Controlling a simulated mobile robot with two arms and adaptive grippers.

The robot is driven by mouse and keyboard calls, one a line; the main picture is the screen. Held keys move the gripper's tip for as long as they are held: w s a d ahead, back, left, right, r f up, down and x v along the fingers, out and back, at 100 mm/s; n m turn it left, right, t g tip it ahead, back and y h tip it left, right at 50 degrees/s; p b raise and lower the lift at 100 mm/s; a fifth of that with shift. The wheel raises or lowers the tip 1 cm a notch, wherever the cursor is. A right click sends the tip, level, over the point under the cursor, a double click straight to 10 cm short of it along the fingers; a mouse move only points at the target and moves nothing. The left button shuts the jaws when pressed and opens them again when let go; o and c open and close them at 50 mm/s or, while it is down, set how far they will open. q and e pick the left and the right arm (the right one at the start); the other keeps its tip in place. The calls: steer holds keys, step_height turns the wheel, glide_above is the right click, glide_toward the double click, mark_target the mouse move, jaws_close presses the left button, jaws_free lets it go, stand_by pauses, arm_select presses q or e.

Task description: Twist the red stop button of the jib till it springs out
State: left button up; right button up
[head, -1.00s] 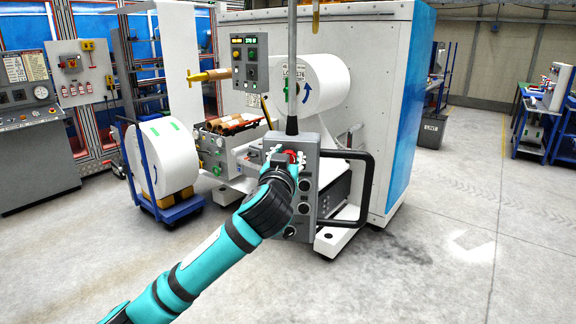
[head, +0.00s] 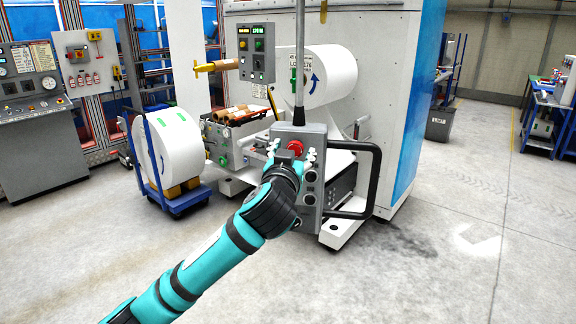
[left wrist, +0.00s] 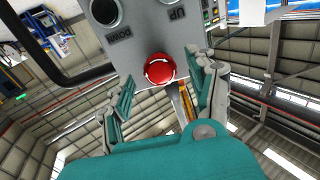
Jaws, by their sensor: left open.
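The red stop button (head: 295,147) sits near the top of the grey jib control box (head: 312,226), which hangs from a grey pole. In the left wrist view the red button (left wrist: 159,69) shows pale arrow marks on its face, at the edge of the grey panel (left wrist: 150,28). My left gripper (head: 292,157) is in front of the box's upper part. In the left wrist view its fingers (left wrist: 162,92) are spread wide, one on each side of the button, with a visible gap to it. Whether the button is pressed in is hard to tell. My right gripper is out of view.
A black bar handle (head: 376,180) loops from the box's right side. Dark knobs (head: 309,199) run down its face. Behind stands a white machine (head: 375,70) with a paper roll (head: 335,75). A second roll on a blue cart (head: 178,200) stands left. The floor at right is clear.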

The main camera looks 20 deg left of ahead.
arm_select(q)
steer(key=s+d, duration=0.1)
steer(key=s, duration=0.8)
steer(key=shift+s, duration=0.2)
steer(key=shift+d, duration=0.1)
